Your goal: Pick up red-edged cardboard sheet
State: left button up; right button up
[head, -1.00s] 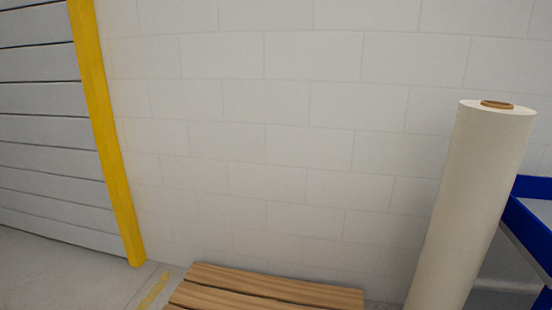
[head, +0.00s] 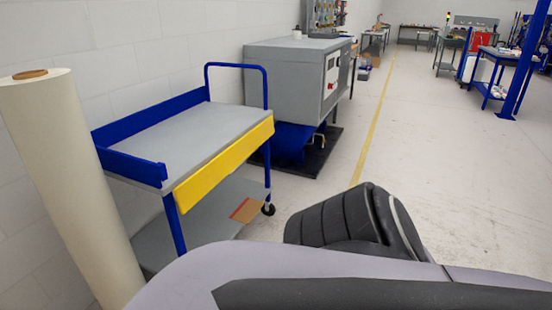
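A small brown cardboard sheet with a red edge (head: 246,210) lies flat on the lower shelf of a blue and grey cart. It is near the shelf's right end, close to a black caster. Part of the sheet may be hidden behind the cart's frame. A grey and black part of my own body fills the lower right of the head view. Neither of my grippers can be made out.
The blue cart (head: 185,143) has a bare grey top, a yellow front strip and a lower shelf (head: 190,235). A tall cream roll (head: 68,180) stands left of it. A grey machine (head: 292,80) stands behind. Open floor (head: 440,170) lies to the right.

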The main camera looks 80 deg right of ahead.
aim_at(246, 212)
jog(key=z, duration=2.3)
jog(key=i+l+u, duration=0.15)
jog(key=i+l, duration=0.25)
jog(key=i, duration=0.15)
jog(key=i+l+u, duration=0.15)
jog(key=i+l, duration=0.3)
jog(key=i+l+u, duration=0.15)
jog(key=i+l, duration=0.4)
jog(key=i+l+u, duration=0.15)
jog(key=i+l, duration=0.35)
jog(key=i+l+u, duration=0.15)
jog(key=i+l, duration=0.25)
jog(key=l, duration=0.35)
jog(key=i+l+u, duration=0.1)
jog(key=i+l, duration=0.65)
